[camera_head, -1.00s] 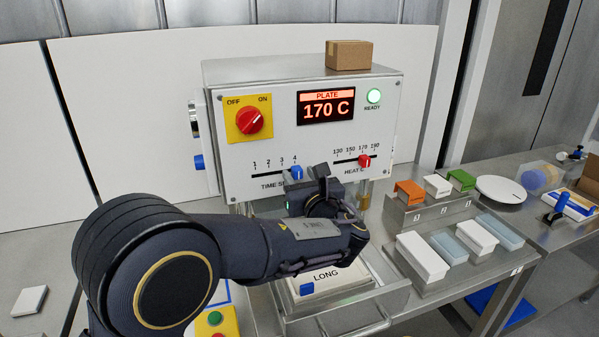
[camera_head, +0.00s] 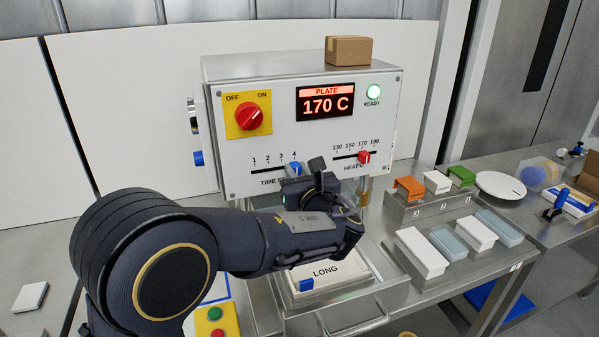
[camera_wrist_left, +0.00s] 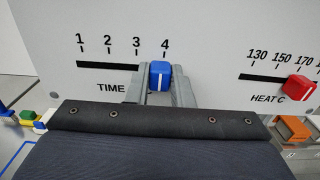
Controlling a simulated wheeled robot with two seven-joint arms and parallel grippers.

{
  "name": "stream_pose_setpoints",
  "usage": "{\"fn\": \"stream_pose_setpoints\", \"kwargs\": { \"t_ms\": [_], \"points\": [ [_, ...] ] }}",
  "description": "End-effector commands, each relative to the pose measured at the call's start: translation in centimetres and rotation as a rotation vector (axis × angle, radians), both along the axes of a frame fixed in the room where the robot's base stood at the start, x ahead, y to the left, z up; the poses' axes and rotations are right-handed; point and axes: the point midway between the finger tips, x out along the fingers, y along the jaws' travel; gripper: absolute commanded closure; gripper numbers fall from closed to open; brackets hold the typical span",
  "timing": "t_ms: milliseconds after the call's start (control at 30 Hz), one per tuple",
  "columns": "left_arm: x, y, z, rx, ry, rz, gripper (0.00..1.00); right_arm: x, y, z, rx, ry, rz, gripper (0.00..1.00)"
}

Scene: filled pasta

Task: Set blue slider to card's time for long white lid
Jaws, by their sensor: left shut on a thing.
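The blue slider (camera_head: 295,169) sits near the right end of the TIME scale on the machine's front. In the left wrist view the blue slider (camera_wrist_left: 159,75) is just left of the 4 mark, well right of 3. My left gripper (camera_wrist_left: 161,88) is shut on it, one finger on each side. Long white lids (camera_head: 423,252) lie on the lower rack at right, among pale blue ones. A tray marked LONG (camera_head: 325,271) is under my left arm. I see no readable time card. My right gripper is out of view.
The red HEAT slider (camera_head: 364,158) stands near 170, and the display (camera_head: 326,104) reads 170 C. The red knob (camera_head: 250,117) points towards ON. A cardboard box (camera_head: 348,50) sits on top of the machine.

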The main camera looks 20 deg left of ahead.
Motion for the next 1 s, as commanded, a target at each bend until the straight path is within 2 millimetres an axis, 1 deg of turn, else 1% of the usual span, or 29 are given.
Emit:
{"fn": "stream_pose_setpoints", "kwargs": {
  "t_ms": [100,167,433,467,600,867,1000],
  "points": [
    [-1.0,1.5,-0.2,-0.002,0.0,0.002,1.0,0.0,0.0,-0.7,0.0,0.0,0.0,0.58],
    [-1.4,2.0,-0.2,-0.002,0.001,0.001,1.0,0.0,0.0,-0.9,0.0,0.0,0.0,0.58],
    [-1.4,2.1,0.0,-0.001,0.001,0.001,1.0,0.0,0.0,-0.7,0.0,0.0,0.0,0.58],
    [-1.4,2.1,0.0,-0.001,0.001,0.0,0.76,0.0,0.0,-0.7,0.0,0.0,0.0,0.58],
    [-1.4,2.1,0.0,-0.001,0.001,0.0,0.58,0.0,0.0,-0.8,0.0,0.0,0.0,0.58],
    [-1.5,2.1,0.0,-0.001,0.001,0.0,0.58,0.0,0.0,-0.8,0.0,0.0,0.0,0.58],
    [-2.3,1.5,-0.1,0.0,0.0,-0.002,0.58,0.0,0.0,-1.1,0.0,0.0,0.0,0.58]
  ]
}}
